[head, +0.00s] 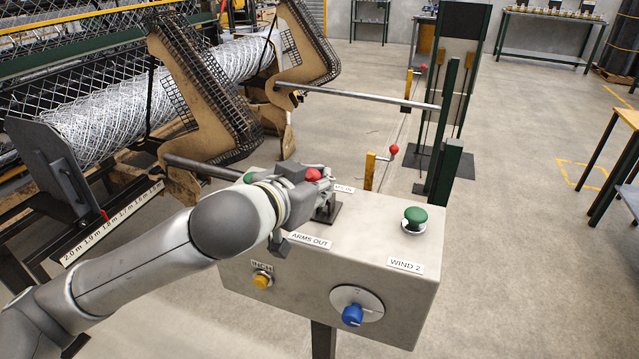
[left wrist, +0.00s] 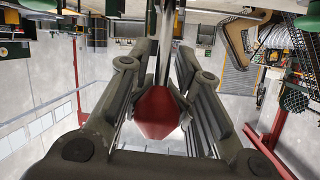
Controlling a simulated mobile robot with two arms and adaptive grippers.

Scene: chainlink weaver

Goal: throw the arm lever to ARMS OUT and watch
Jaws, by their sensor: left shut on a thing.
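The arm lever's red knob (head: 313,175) stands over the grey control box (head: 345,235). My left gripper (head: 318,178) is shut on this knob; the left wrist view shows the red knob (left wrist: 157,112) between the two fingers. The lever's dark base (head: 327,211) is partly hidden by the gripper. The ARMS OUT label (head: 309,241) is on the near side of the base. Another label (head: 343,188), partly covered, is on the far side. The brown machine arms (head: 205,110) stand beside the mesh roll. My right gripper is not in view.
The box also carries a green button (head: 415,218) by a WIND 2 label, a yellow button (head: 262,280) and a blue knob (head: 352,314). A mesh roll (head: 110,115) lies at left. A red-knobbed lever (head: 394,150) stands behind the box.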

